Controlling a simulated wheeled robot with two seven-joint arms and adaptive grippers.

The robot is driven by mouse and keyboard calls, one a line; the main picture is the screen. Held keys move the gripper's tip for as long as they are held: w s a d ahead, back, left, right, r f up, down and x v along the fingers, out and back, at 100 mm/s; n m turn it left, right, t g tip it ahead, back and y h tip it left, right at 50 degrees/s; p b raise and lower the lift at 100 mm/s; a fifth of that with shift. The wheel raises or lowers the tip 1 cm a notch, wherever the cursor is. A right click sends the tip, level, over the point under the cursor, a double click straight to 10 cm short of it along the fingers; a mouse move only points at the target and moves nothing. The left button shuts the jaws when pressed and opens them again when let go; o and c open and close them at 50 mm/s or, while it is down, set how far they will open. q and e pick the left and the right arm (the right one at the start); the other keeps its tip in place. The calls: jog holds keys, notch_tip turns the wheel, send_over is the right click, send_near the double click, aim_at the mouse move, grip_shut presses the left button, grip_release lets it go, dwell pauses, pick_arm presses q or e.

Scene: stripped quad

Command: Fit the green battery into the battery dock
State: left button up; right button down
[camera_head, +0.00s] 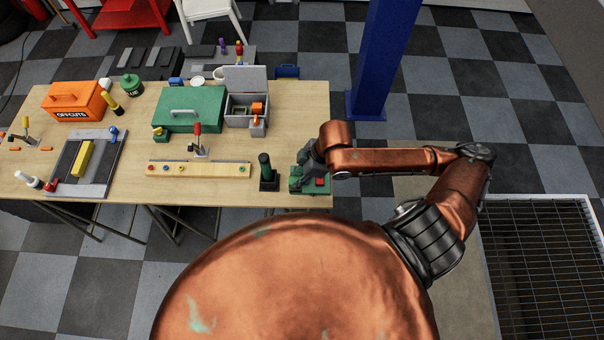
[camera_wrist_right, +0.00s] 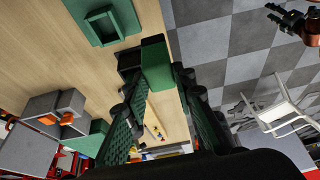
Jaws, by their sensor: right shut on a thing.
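The green battery (camera_wrist_right: 157,63) is a green block held between the fingertips of my right gripper (camera_wrist_right: 165,100) in the right wrist view. In the head view my right gripper (camera_head: 302,177) is over the right end of the bench and hides most of the battery. The battery dock (camera_wrist_right: 94,29) looks like a dark green frame with a rectangular recess, to the upper left of the battery in the wrist view and apart from it. My left gripper (camera_wrist_right: 279,14) shows small at the wrist view's top right, its jaws unclear.
A black stand with a dark upright cylinder (camera_head: 265,172) is just left of my right gripper. A wooden strip (camera_head: 185,170), a green case (camera_head: 190,108) and a grey box (camera_head: 238,113) are farther left. The bench's front and right edges are close.

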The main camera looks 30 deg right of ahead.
jog(key=w+d+f, duration=0.2)
jog(key=f, duration=0.1)
jog(key=w+d+f+b, duration=0.1)
jog(key=w+f, duration=0.1)
jog(key=f, duration=0.1)
jog(key=w+d+f, duration=0.2)
jog(key=f, duration=0.2)
jog(key=shift+w+d+b, duration=0.3)
jog(key=shift+w+d, duration=0.05)
pick_arm(q)
notch_tip(320, 180, down, 3)
jog(key=shift+a+r, duration=0.15)
jog(key=shift+r, duration=0.05)
pick_arm(e)
jog(key=shift+f, duration=0.3)
jog(key=c, duration=1.6)
grip_release()
jog(key=shift+f, duration=0.1)
pick_arm(q)
jog(key=shift+f, duration=0.2)
pick_arm(e)
jog(key=v, duration=1.2)
